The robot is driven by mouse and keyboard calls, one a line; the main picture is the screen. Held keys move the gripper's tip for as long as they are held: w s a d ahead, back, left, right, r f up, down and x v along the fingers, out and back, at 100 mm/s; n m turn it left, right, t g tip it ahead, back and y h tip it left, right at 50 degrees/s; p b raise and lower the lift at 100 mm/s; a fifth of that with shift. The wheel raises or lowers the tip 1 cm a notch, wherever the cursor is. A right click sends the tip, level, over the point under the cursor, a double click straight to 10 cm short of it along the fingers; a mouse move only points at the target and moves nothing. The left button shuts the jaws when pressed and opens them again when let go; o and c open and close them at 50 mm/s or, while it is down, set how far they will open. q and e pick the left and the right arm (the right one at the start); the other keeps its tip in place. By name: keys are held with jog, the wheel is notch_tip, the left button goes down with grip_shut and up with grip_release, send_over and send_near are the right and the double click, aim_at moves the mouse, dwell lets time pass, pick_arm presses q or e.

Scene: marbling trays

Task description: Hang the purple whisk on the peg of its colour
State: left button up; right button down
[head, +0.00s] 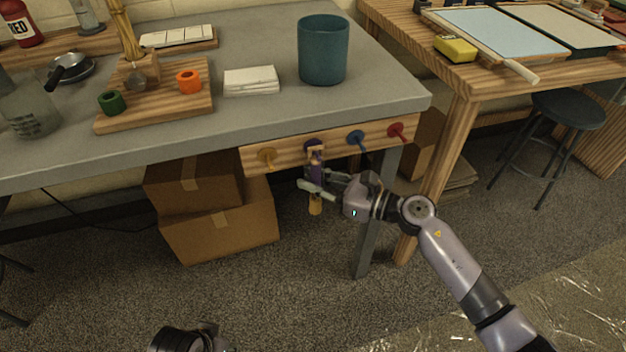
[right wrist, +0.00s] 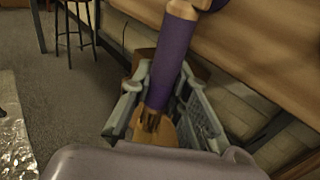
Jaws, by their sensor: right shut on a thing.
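The purple whisk (head: 317,172) is upright below the table's front edge, with its purple handle up and tan bristles down. Its wooden top overlaps the purple peg (head: 312,144) in the head view; I cannot tell whether it is on the peg or just in front. My right gripper (head: 318,188) is shut on the whisk's lower part. In the right wrist view the purple handle (right wrist: 172,62) rises between the fingers of the gripper (right wrist: 165,105). Part of what looks like my left arm shows at the bottom edge; its fingers are not clear.
The wooden peg rail (head: 285,148) also has a yellow peg (head: 267,156), a blue peg (head: 355,138) and a red peg (head: 397,131). A table leg (head: 375,215) stands right of the whisk, near my right arm. Cardboard boxes (head: 220,228) are at the left below.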

jog(key=c, duration=1.5)
grip_release()
jog(key=shift+o, duration=0.2)
